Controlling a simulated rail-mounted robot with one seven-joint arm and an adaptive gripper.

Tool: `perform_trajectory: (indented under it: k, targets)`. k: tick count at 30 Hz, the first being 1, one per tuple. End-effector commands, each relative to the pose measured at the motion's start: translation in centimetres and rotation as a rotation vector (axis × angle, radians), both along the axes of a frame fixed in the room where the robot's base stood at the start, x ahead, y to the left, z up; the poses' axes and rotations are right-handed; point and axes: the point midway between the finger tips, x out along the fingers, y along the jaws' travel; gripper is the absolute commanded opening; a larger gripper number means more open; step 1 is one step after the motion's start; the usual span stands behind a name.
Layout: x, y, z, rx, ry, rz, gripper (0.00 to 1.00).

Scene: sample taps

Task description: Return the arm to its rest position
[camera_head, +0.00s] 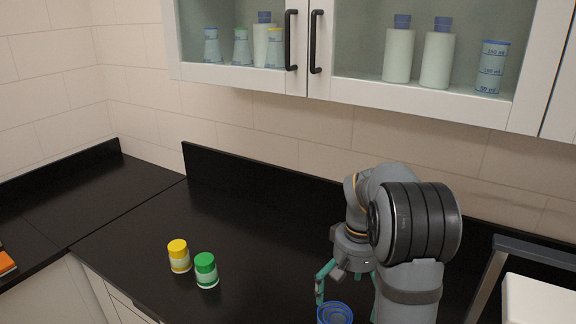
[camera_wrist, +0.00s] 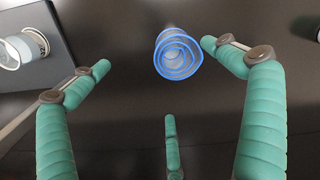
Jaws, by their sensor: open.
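My gripper has teal fingers. In the wrist view my gripper (camera_wrist: 155,62) is open, with its fingers spread wide and nothing between them. A blue-rimmed round container (camera_wrist: 177,55) shows just beyond the fingertips, near the right one; I cannot tell whether they touch. In the head view my gripper (camera_head: 322,288) points down over the black counter (camera_head: 250,235), close above the same blue-rimmed container (camera_head: 335,313), which is cut by the lower edge. My arm hides part of the gripper in the head view.
A yellow-lidded jar (camera_head: 179,257) and a green-lidded jar (camera_head: 206,271) stand on the counter to the left. A grey-framed white object (camera_head: 540,298) stands at the right. A glass-door wall cabinet (camera_head: 330,92) with bottles hangs above. The counter's middle is clear.

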Motion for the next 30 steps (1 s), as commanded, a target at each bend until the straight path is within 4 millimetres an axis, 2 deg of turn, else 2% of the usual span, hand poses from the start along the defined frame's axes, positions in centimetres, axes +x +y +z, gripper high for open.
perform_trajectory:
  k: [6,12,18,30]
  targets:
    - [-1.5,-3.6,2.3,0.000,-0.002,-0.004,1.00]
    - [-2.5,-5.6,3.7,0.000,-0.001,0.000,1.00]
    - [-2.9,-6.4,4.2,0.000,0.001,0.002,1.00]
    - [-3.0,-6.5,4.2,0.000,0.005,-0.001,1.00]
